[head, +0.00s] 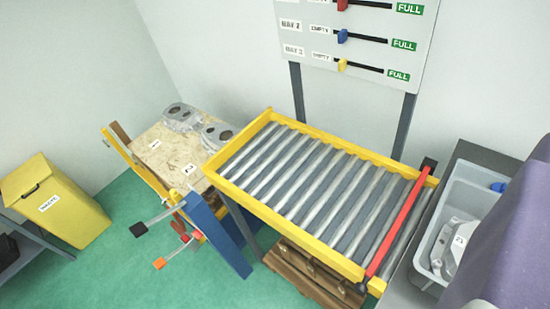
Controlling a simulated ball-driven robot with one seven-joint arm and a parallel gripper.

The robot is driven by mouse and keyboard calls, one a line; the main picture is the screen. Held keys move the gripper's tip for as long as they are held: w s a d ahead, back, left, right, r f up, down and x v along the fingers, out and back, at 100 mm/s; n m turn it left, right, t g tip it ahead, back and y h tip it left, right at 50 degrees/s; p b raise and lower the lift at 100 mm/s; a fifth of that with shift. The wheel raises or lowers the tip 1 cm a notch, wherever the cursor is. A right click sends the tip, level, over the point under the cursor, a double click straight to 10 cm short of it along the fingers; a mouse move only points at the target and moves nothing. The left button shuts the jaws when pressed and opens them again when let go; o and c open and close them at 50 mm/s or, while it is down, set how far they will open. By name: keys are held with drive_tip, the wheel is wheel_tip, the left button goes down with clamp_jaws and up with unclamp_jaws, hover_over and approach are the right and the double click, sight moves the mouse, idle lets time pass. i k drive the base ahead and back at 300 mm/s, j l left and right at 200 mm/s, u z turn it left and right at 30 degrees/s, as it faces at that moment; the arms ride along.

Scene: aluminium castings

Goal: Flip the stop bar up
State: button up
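The stop bar is most likely the long red bar (402,224) at the right end of the roller conveyor (345,150). It runs across the rollers from a black block (429,164) at the far side rail to the near yellow rail. It looks laid low across the conveyor; its exact height above the rollers is hard to tell. My gripper is not in view, so its opening and anything in it cannot be seen.
A grey bin with castings (456,240) stands right of the conveyor. A purple surface (510,245) fills the lower right corner. Levers with black and orange ends (160,263) stick out left. A slider board (355,40), pallet table (155,150) and yellow box (60,205) surround green floor.

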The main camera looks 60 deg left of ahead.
sight(361, 288)
drive_tip(key=k+j+u, duration=0.2)
drive_tip(key=l+u, duration=0.35)
drive_tip(key=l, duration=0.15)
drive_tip(key=l+u, duration=0.3)
drive_tip(key=l, duration=0.25)
drive_tip(key=l+u, duration=0.35)
drive_tip(key=l, duration=0.15)
